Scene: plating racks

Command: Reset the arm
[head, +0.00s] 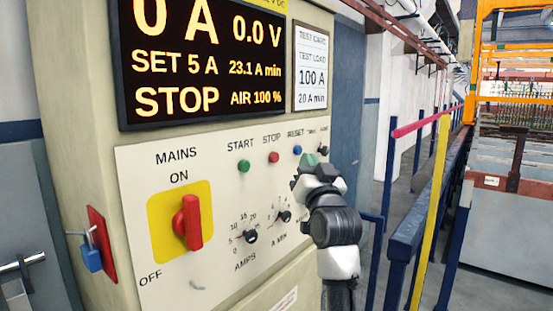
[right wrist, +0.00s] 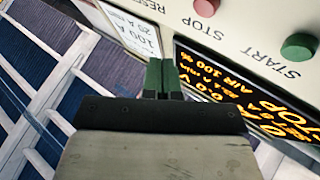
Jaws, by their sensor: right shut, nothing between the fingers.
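My right gripper (head: 310,161) is in front of the right part of the cabinet's control panel (head: 130,165), below and right of the blue RESET button (head: 297,150). Its green fingertips are together with nothing between them; they also show shut in the right wrist view (right wrist: 163,78). I cannot tell whether they touch the panel. My right arm rises from the bottom of the head view. A dark knob (head: 322,150) is partly visible beside the fingers. My left gripper is not in view.
The display (head: 200,60) reads STOP, 0 A and 0.0 V. The green START button (head: 243,166), red STOP button (head: 274,157), red mains switch (head: 188,222) at ON and two dials (head: 250,236) are on the panel. Blue and yellow railings (head: 432,215) stand at right.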

